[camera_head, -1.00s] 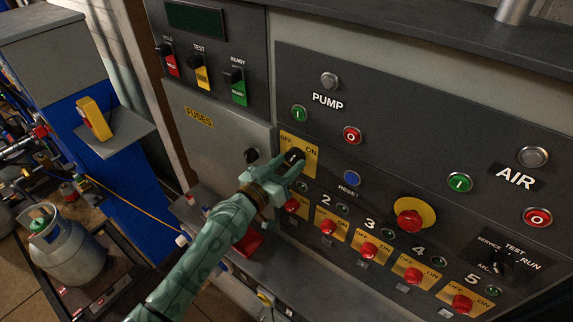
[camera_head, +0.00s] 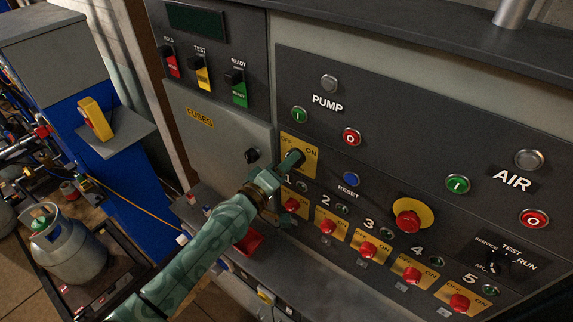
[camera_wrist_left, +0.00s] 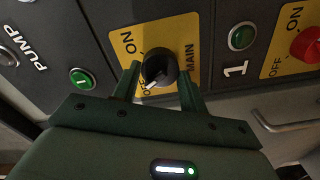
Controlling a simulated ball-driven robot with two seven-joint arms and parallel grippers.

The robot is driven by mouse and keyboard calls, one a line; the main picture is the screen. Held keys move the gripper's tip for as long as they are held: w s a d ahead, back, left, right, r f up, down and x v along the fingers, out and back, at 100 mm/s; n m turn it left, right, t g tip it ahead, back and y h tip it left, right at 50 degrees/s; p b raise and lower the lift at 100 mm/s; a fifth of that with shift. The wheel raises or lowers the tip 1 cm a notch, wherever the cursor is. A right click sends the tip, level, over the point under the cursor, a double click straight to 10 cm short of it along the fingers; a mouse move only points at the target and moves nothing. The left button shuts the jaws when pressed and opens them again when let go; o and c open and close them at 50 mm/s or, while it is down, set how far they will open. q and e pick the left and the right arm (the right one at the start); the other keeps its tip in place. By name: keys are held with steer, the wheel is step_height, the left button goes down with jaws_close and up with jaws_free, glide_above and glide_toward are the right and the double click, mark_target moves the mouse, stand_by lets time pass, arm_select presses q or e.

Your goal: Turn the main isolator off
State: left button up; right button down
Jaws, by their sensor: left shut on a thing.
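The main isolator is a round black knob (camera_wrist_left: 158,66) on a yellow plate (camera_head: 312,158) marked OFF and ON. In the left wrist view the plate also reads MAIN. The knob's white pointer mark is at its lower left edge, beside the word OFF. My left gripper (camera_head: 284,174) is at the plate, with a finger on each side of the knob, shut on it. In the head view the gripper hides most of the knob. My right gripper is not in view.
A row of numbered yellow switch plates with red knobs (camera_head: 327,227) runs just below. The blue RESET button (camera_head: 351,180) and a red emergency-type button (camera_head: 408,221) are to the right. The fuse box door (camera_head: 222,135) is to the left.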

arm_select(q)
steer(key=shift+n, duration=1.5)
steer(key=o, duration=1)
steer(key=v, duration=1.6)
steer(key=shift+s+a, duration=0.1)
steer(key=shift+s, duration=0.05)
